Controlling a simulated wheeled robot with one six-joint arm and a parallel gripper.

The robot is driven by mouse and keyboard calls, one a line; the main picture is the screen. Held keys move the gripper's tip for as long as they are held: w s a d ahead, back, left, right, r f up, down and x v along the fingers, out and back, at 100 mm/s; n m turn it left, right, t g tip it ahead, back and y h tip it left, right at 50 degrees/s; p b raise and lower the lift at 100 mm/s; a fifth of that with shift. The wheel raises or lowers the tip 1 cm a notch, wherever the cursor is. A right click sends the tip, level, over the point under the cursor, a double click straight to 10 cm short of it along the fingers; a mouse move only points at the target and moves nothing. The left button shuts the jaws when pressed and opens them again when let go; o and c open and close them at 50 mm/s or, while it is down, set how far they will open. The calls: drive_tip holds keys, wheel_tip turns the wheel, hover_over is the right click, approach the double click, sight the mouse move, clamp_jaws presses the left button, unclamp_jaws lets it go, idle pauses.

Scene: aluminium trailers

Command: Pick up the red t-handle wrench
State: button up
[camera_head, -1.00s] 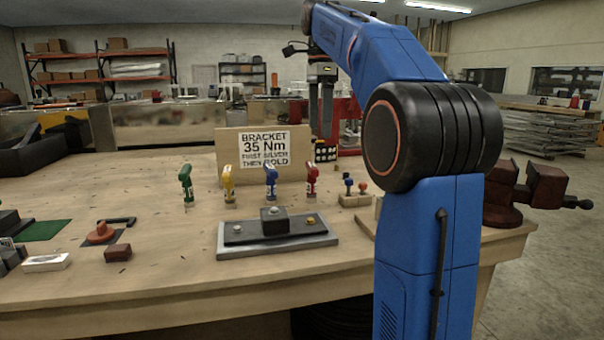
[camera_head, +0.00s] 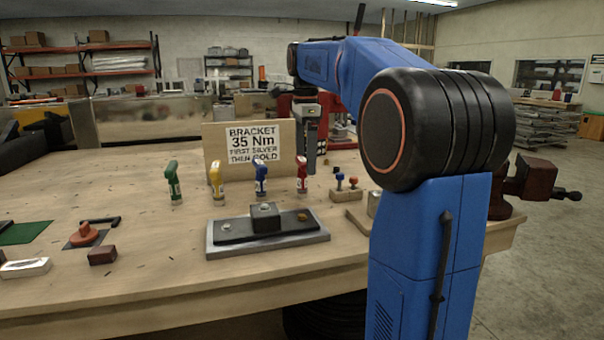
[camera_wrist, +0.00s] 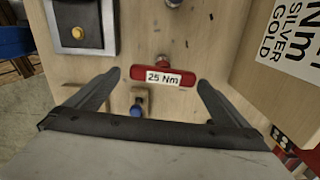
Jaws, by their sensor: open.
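The red t-handle wrench (camera_head: 302,174) stands upright on the bench, rightmost in a row with green, yellow and blue t-handle wrenches. In the wrist view the red wrench (camera_wrist: 156,77) shows from above, its handle labelled "25 Nm". My gripper (camera_wrist: 159,82) is open, with one finger to each side of the red handle in that view. Nothing is between its fingers that it grips. In the head view my gripper (camera_head: 311,160) hangs just behind and right of the red wrench. I cannot tell its height above the handle exactly.
A sign board (camera_head: 215,150) reading "BRACKET 35 Nm" stands close behind the row. A metal bracket plate (camera_head: 225,250) lies in front. A small wooden block (camera_head: 345,195) with blue and red knobs is to the right.

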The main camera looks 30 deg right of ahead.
sight(302, 178)
drive_tip(key=shift+w+a+f, duration=0.15)
drive_tip(key=shift+f, duration=1.25)
drive_tip(key=shift+w+a+f, duration=0.15)
drive_tip(key=shift+f, duration=1.2)
drive_tip(key=c, duration=1.5)
